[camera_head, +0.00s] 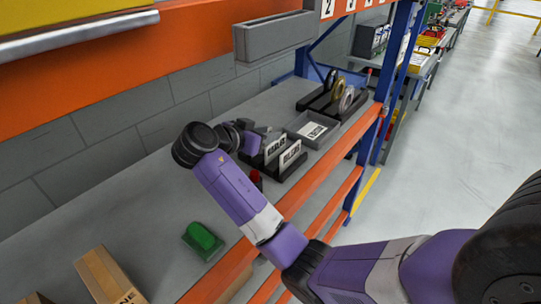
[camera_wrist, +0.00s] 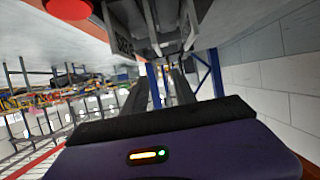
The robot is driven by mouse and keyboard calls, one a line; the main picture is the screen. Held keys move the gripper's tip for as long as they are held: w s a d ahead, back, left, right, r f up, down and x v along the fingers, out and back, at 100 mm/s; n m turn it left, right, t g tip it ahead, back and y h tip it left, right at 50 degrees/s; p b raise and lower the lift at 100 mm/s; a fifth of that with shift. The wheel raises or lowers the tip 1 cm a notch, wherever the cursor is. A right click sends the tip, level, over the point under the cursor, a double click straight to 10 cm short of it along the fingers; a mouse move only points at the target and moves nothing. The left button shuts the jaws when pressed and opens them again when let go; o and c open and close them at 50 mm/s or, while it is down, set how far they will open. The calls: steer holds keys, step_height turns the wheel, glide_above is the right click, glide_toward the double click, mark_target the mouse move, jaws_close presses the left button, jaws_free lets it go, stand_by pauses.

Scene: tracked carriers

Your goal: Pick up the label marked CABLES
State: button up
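Two white labels with black print stand upright in a dark holder on the shelf in the head view: a left label (camera_head: 275,148) and a right label (camera_head: 290,158). A third white label (camera_head: 313,130) lies in a grey tray. The print is too small to tell which one reads CABLES. My gripper is just left of the standing labels in the head view, its fingers largely hidden there. In the wrist view my gripper (camera_wrist: 159,85) shows two dark fingers apart, with nothing visible between them. A dark label holder edge with print (camera_wrist: 122,42) shows above the fingers.
The grey tray (camera_head: 328,141) and tape rolls (camera_head: 346,98) stand beyond the labels. A red knob (camera_head: 256,178) is near the shelf's front edge. A green object (camera_head: 201,238) and a cardboard box (camera_head: 107,275) are nearer.

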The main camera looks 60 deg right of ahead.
steer(key=b, duration=0.4)
glide_toward(285, 139)
steer(key=shift+w+f, duration=0.1)
steer(key=shift+f, duration=0.65)
steer(key=x, duration=0.2)
steer(key=p+x, duration=0.1)
steer(key=x, duration=0.1)
steer(key=r+p+x, duration=0.1)
steer(key=x, duration=0.2)
steer(key=shift+d+r, duration=0.1)
steer(key=shift+d, duration=0.2)
steer(key=shift+d+f, duration=0.25)
steer(key=shift+d, duration=0.1)
jaws_close()
